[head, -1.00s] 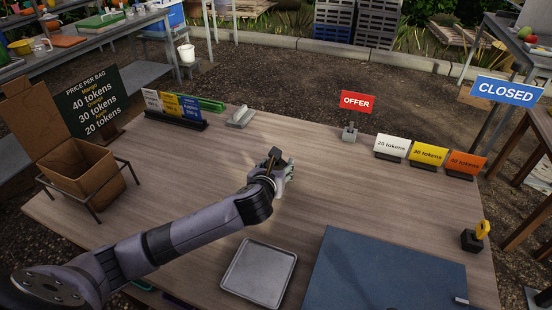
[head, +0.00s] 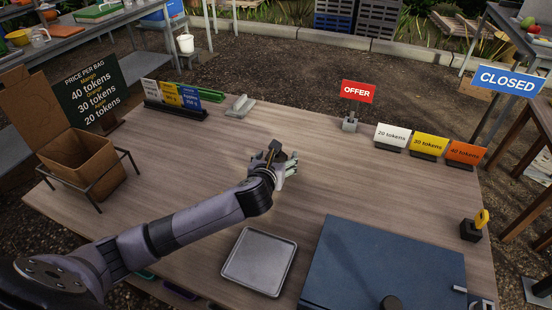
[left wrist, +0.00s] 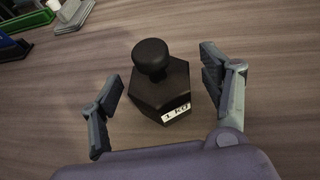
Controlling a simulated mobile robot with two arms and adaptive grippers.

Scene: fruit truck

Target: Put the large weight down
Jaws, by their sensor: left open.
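The large weight (left wrist: 161,88) is a black hexagonal block with a round knob and a white "1 KG" label. In the left wrist view it stands upright on the wooden table (head: 330,165), between the spread fingers of my left gripper (left wrist: 160,82). A gap shows on each side, so the fingers do not touch it. In the head view my left gripper (head: 273,162) is low over the middle of the table and mostly hides the weight. My right gripper cannot be made out.
A grey metal tray (head: 259,262) and a blue flat-topped thing (head: 385,262) lie at the table's front. A cardboard box (head: 80,165) stands at left. Price signs (head: 428,142) and the red OFFER sign (head: 359,92) line the back. The table right of my gripper is clear.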

